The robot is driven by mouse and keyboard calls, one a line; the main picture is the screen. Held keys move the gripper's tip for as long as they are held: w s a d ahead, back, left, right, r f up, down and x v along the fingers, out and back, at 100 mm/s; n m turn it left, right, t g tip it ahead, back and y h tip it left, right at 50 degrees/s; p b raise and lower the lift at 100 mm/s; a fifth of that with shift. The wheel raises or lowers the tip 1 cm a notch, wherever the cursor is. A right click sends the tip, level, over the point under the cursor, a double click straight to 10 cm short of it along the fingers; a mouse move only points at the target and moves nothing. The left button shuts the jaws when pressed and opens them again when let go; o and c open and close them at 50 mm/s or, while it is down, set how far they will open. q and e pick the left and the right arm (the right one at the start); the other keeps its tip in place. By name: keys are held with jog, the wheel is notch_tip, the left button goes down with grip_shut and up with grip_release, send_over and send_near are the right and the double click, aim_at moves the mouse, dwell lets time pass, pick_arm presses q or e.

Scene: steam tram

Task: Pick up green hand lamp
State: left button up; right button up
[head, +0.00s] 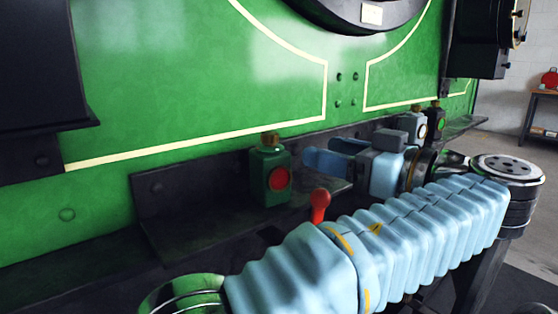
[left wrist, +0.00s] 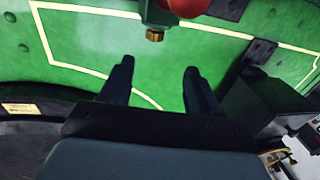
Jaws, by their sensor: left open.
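A green hand lamp (head: 268,175) with a brass cap and a round red lens stands upright on the dark ledge (head: 200,228). It also shows upside down at the top edge of the left wrist view (left wrist: 156,16), partly cut off. My left gripper (head: 322,157) is to the right of this lamp, its two blue fingers apart and pointing towards it. In the left wrist view the open fingers (left wrist: 160,80) have nothing between them, and the lamp is beyond their tips. My right gripper is not in view.
Beyond my left gripper stand a grey lamp (head: 419,124) with a pale lens and a dark lamp (head: 438,124) with a green lens. A red-knobbed lever (head: 319,204) sticks up near my left arm. The green panel (head: 190,80) rises behind the ledge.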

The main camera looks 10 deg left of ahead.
aim_at(276, 135)
pick_arm(q)
jog(key=x, duration=0.4)
jog(key=p+x, duration=0.1)
jog(key=x, duration=0.3)
jog(key=shift+w+r, duration=0.1)
jog(key=shift+w, duration=0.25)
jog(key=shift+w+p+x, duration=0.25)
jog(key=shift+p+x, duration=0.25)
jog(key=shift+x, duration=2.25)
jog(key=shift+d+r, duration=0.1)
grip_shut()
